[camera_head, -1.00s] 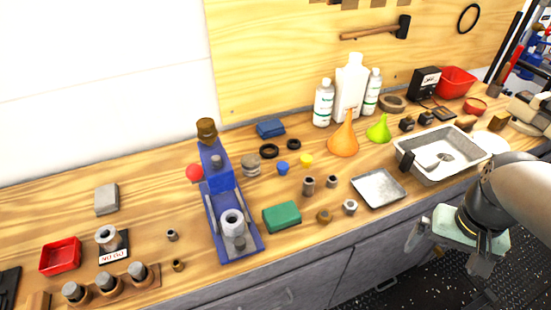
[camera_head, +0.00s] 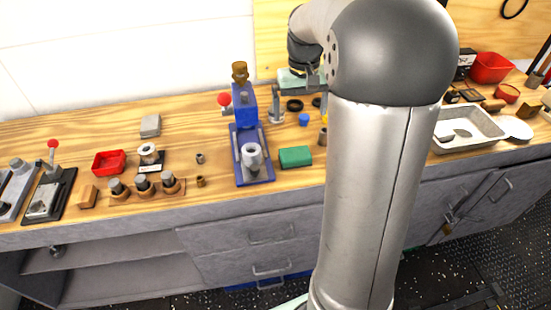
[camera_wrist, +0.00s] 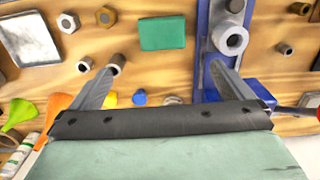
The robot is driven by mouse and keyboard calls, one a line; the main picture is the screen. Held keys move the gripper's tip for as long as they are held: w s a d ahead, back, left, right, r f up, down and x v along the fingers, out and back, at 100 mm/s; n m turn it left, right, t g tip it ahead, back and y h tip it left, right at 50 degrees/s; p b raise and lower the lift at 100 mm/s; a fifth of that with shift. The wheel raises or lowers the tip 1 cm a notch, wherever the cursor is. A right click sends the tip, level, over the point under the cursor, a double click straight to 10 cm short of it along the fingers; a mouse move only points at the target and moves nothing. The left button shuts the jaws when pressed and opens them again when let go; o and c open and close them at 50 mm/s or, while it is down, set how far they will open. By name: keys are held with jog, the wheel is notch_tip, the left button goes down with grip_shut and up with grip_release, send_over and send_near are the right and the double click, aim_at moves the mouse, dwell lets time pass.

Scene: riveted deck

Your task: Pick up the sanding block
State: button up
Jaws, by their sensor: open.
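A green block (camera_head: 295,157) lies flat on the wooden bench, just right of the blue press. It also shows in the wrist view (camera_wrist: 162,33), at top centre. A smaller grey block (camera_head: 150,126) lies farther left at the back of the bench. I cannot tell for sure which of these is the sanding block. My gripper (camera_wrist: 165,66) is open and empty, above the bench. In the wrist view the green block lies beyond the fingertips, roughly centred between them and apart from them. My arm hides part of the bench in the head view.
The blue press (camera_head: 254,174) stands close beside the green block, with its red knob (camera_head: 224,99) sticking out. Small nuts and bushings lie around, including a brown bushing (camera_wrist: 117,61) by one finger. A metal tray (camera_wrist: 30,40) and orange funnel (camera_wrist: 57,105) are at left in the wrist view.

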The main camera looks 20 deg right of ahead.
send_over(295, 153)
jog(key=f, duration=1)
jog(key=shift+s+d+f+p, duration=0.1)
jog(key=shift+s+d+p, duration=0.05)
jog(key=shift+d+p, duration=0.2)
jog(key=shift+a+f+p, duration=0.15)
jog(key=shift+f+p, duration=0.05)
jog(key=shift+f, duration=1.35)
jog(key=shift+a+f+p, duration=0.15)
jog(key=shift+f+p, duration=0.05)
jog(key=shift+f, duration=1.3)
jog(key=c, duration=0.9)
